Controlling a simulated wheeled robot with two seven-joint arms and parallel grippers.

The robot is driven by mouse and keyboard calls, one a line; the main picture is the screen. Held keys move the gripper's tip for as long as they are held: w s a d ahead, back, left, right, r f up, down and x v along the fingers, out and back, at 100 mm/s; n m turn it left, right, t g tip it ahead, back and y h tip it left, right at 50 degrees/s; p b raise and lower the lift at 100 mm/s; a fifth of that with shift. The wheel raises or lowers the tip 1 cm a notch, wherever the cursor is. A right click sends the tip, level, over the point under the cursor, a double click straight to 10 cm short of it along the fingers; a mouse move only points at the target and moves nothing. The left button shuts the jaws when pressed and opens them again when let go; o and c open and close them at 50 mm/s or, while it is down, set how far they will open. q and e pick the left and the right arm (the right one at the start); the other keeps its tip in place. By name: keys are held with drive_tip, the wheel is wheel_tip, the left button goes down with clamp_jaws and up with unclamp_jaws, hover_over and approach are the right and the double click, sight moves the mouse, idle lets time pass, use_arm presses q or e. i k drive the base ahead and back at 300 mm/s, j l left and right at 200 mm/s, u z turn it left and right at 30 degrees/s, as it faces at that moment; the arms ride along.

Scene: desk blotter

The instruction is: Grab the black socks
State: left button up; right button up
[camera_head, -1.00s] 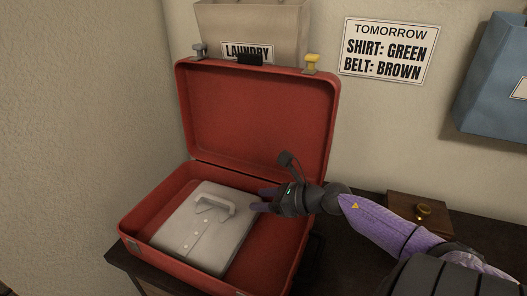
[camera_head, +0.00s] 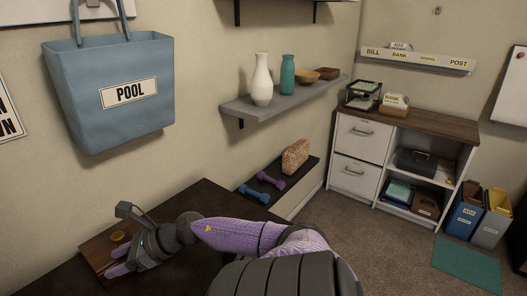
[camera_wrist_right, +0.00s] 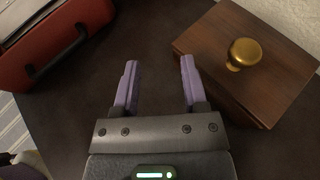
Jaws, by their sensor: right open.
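No black socks show in either view. My right gripper (camera_head: 113,268) is open and empty over the dark desk, beside a brown wooden box with a brass knob. In the right wrist view its two purple fingers (camera_wrist_right: 157,80) are spread apart with only bare desk between them. The wooden box (camera_wrist_right: 280,75) lies just right of the fingers, and its brass knob (camera_wrist_right: 245,52) faces up. A corner of the red suitcase (camera_wrist_right: 70,40) with a dark handle is at the upper left of that view. My left gripper is not in view.
A blue POOL bag (camera_head: 110,90) hangs on the wall above the desk (camera_head: 205,195). A grey shelf (camera_head: 245,107) holds a white vase (camera_head: 262,85) and a teal vase (camera_head: 287,75). Dumbbells (camera_head: 255,195) lie on a low bench. A white cabinet (camera_head: 362,150) stands farther right.

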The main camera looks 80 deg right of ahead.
sight(227, 258)
drive_tip(key=z, duration=2.45)
